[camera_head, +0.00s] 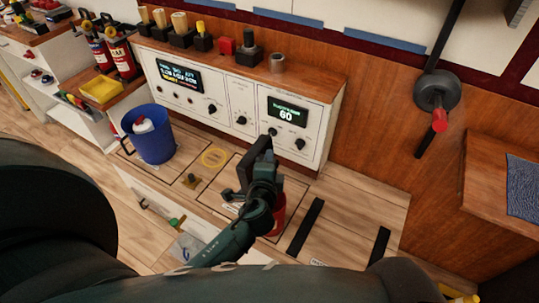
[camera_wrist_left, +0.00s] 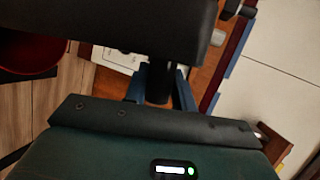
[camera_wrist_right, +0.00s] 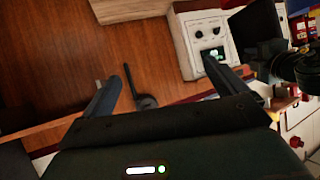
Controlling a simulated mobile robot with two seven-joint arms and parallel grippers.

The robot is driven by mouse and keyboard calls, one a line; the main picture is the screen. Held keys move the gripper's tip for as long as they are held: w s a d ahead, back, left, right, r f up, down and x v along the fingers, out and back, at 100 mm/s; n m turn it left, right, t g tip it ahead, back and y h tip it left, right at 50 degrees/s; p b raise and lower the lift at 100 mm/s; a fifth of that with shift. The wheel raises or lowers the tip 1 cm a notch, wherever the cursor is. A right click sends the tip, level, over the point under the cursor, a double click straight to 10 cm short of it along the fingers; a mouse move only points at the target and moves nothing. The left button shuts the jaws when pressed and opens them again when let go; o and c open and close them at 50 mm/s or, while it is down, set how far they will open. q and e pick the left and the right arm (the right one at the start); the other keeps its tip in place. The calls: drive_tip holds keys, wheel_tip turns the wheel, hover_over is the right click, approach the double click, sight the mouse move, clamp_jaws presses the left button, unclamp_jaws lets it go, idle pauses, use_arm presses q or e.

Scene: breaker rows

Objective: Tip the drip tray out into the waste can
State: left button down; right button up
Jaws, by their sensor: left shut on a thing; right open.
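My left gripper (camera_head: 263,172) is shut on a black part like a handle (camera_wrist_left: 158,80). That part joins a dark flat slab, which looks like the drip tray (camera_wrist_left: 110,25). In the head view the tray (camera_head: 256,153) looks steeply tilted, near the front of the white panel. Whether anything is in the tray is hidden. My right gripper (camera_wrist_right: 168,75) is open and empty.
A blue mug-like bucket (camera_head: 155,135) with a white item inside stands to the left. A white panel (camera_head: 240,105) with dials stands behind. A black lever with a red knob (camera_head: 438,100) is on the wood wall. Black strips (camera_head: 305,227) mark the boards at right.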

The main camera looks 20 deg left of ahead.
sight(258, 153)
use_arm(q)
drive_tip(key=a+p, duration=0.1)
drive_tip(key=a+r+n+h+p, duration=0.1)
drive_tip(key=a+p, duration=0.1)
drive_tip(key=shift+w+a+r, duration=0.1)
drive_tip(key=shift+a+r, duration=0.05)
drive_tip(key=a+f+n+h+b, duration=0.6)
drive_tip(key=a+f+n, duration=0.3)
drive_tip(key=a+f, duration=0.2)
drive_tip(key=shift+w+a+n+g+h, duration=0.35)
drive_tip(key=shift+a+n+g+h, duration=0.05)
drive_tip(key=shift+a+h, duration=0.45)
use_arm(e)
drive_tip(key=shift+w+a+f, duration=0.15)
drive_tip(key=shift+f, duration=0.45)
